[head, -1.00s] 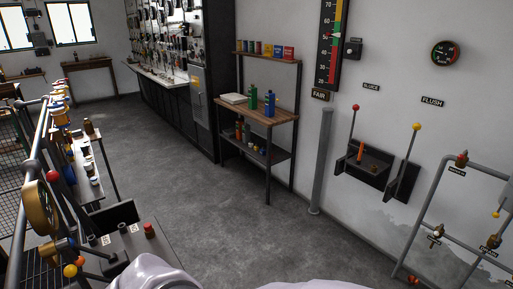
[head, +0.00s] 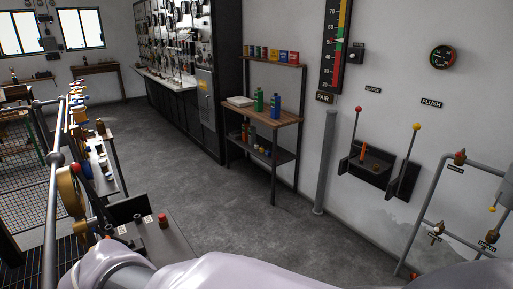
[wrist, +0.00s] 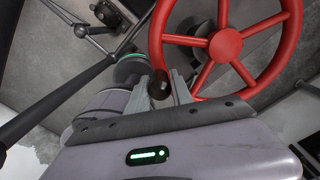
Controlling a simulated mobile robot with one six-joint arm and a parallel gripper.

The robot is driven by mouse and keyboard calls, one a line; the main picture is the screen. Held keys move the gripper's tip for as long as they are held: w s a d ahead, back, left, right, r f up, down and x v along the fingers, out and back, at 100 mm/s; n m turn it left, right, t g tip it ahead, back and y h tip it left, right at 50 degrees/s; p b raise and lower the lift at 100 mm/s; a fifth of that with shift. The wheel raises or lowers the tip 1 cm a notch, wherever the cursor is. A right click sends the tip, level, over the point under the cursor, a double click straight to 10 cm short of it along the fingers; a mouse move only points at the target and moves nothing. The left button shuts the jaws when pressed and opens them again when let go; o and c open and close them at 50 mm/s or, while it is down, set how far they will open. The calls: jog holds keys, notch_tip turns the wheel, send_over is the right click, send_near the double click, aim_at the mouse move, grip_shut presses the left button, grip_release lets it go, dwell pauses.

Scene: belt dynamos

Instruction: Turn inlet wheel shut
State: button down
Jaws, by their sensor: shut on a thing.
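A red spoked wheel (wrist: 225,46) fills the upper right of the wrist view, its hub facing me. My gripper (wrist: 166,87) is at the wheel's lower left rim, its two grey fingers on either side of a dark round knob (wrist: 158,86). The fingers are shut on this knob. It sits close to the rim; whether it is joined to the wheel is hard to tell. No label on the wheel is readable. The red wheel and the gripper do not show in the head view, where my pale arm crosses the bottom.
A pipe stand with a brass-coloured wheel (head: 71,192) is at left. Levers (head: 404,162) and a pipe frame (head: 428,215) are on the right wall. Grey floor (head: 215,190) between is clear. A dark bar (wrist: 55,100) crosses the wrist view's left.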

jog(key=shift+s+a, duration=0.2)
jog(key=shift+a, duration=0.3)
jog(key=c, duration=1.1)
grip_release()
jog(key=shift+a, duration=0.1)
notch_tip(320, 180, up, 18)
jog(key=p, duration=0.7)
jog(key=shift+f+p, duration=0.25)
jog(key=shift+p, duration=0.1)
